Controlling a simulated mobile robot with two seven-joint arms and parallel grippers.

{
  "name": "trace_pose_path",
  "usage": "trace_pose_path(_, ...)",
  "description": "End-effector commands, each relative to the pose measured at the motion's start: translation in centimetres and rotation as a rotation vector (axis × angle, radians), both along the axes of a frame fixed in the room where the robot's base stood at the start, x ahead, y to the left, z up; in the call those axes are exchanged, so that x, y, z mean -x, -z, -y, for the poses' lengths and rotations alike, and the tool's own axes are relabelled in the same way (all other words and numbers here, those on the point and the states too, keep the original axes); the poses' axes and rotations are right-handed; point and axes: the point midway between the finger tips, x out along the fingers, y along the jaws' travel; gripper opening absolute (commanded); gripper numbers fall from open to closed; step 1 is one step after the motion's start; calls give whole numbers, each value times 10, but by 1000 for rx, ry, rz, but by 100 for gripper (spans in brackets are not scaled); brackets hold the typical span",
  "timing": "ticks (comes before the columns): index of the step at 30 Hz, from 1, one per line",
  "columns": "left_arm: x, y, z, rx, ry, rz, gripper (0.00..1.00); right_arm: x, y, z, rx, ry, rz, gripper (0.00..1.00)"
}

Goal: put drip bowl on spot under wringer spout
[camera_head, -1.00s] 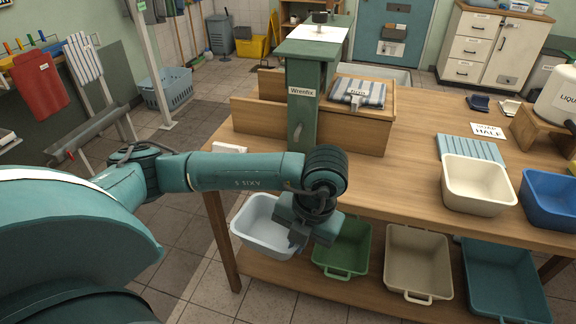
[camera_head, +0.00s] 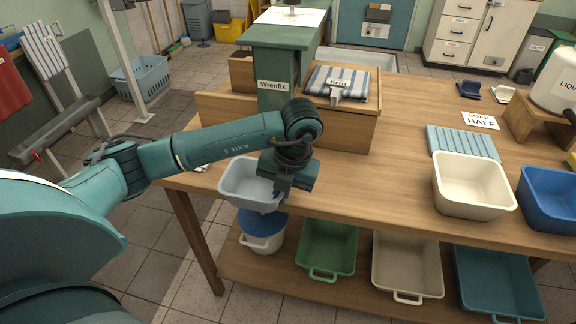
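The pale grey-blue bowl (camera_head: 246,183) hangs at the table's front left edge, about level with the top. My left gripper (camera_head: 281,190) is at its right rim and appears shut on it; the fingertips are partly hidden. The green wringer post labelled Wrenfix (camera_head: 272,92) stands behind my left arm at the table's left end. A small grey spout-like part (camera_head: 336,95) shows at the front of the wooden box (camera_head: 345,130), below a striped cloth. I cannot make out a marked spot under it. My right gripper is not in view.
The wooden table (camera_head: 395,180) is clear in the middle. A cream tub (camera_head: 472,187) and a blue tub (camera_head: 550,200) stand on its right. Below, a white bucket with blue lid (camera_head: 262,240), a green tub (camera_head: 327,250), a beige tub (camera_head: 408,265) and a teal tub (camera_head: 497,285) sit on the shelf.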

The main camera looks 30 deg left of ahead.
Motion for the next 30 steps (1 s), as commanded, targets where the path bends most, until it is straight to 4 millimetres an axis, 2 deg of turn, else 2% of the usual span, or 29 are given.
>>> trace_pose_path(3,-23,-1,-5,0,-2,-1,0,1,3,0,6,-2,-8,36)
trace_pose_path(11,-44,-1,-10,0,-1,0,0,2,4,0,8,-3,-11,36)
trace_pose_path(18,-76,0,-18,0,-1,0,0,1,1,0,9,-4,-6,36)
trace_pose_path(20,-81,0,-20,0,-1,0,0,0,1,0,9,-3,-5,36)
trace_pose_path(30,-80,6,-19,0,1,0,0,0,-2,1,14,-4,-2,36)
